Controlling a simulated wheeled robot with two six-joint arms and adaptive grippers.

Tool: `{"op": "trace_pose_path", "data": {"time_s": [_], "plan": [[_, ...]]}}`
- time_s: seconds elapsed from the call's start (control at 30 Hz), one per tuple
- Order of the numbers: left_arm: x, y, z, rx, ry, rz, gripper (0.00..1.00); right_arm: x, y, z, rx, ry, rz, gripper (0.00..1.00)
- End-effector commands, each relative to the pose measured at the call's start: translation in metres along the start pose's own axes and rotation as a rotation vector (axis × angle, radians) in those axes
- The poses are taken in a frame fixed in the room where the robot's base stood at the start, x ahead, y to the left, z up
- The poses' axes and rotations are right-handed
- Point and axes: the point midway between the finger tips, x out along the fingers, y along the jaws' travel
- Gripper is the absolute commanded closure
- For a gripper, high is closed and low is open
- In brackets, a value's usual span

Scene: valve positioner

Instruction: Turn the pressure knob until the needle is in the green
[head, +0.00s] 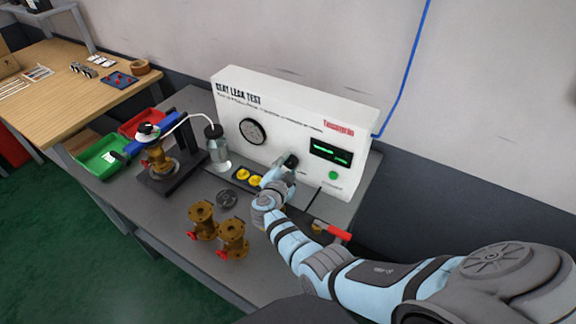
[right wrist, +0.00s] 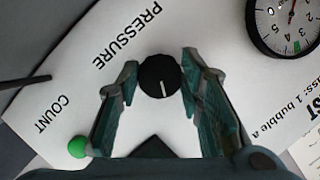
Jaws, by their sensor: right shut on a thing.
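The black pressure knob (head: 290,160) is on the front of the white leak-test panel (head: 225,88). In the right wrist view the knob (right wrist: 160,77) has a white pointer line, with the word PRESSURE beside it. My right gripper (head: 281,170) has its fingers on both sides of the knob and is shut on it; the fingers also show in the right wrist view (right wrist: 160,85). The round gauge (head: 253,131) is left of the knob. It is cut off in the right wrist view (right wrist: 285,25), where a green mark shows; I cannot tell the needle's reading. My left gripper is not in view.
A green-lit display (head: 331,152) and a green button (head: 333,175) are right of the knob. Brass valves (head: 202,218) stand on the grey bench in front. A clamp stand (head: 165,175) and red and green bins (head: 103,157) are at left. A red-handled tool (head: 332,230) lies near my right arm.

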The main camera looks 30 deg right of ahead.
Motion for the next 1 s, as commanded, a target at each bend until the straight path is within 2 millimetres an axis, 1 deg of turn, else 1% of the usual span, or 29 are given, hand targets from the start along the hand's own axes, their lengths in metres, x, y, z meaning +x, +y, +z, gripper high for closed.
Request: {"op": "trace_pose_path", "data": {"time_s": [0.03,0.3,0.77,0.8,0.87,0.9,0.93,1.0], "plan": [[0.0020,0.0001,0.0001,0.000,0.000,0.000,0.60,0.0000,0.0030,0.0023,0.022,-0.004,-0.007,0.94],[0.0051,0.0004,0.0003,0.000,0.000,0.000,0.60,0.0001,0.0022,0.0020,0.116,-0.003,-0.047,0.94],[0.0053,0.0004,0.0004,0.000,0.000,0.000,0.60,-0.0002,0.0015,0.0017,0.137,-0.003,-0.055,0.94],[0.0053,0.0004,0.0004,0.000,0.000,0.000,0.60,-0.0002,0.0014,0.0017,0.136,-0.003,-0.055,0.65],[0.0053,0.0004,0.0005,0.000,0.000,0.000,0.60,-0.0002,0.0014,0.0016,0.136,-0.003,-0.055,0.55],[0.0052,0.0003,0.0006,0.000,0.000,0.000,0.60,-0.0001,0.0012,0.0014,0.136,-0.003,-0.055,0.49],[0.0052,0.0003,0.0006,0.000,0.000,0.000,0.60,-0.0001,0.0011,0.0013,0.136,-0.002,-0.056,0.46],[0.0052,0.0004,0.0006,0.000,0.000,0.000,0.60,0.0000,0.0009,0.0010,0.136,-0.002,-0.056,0.46]]}}
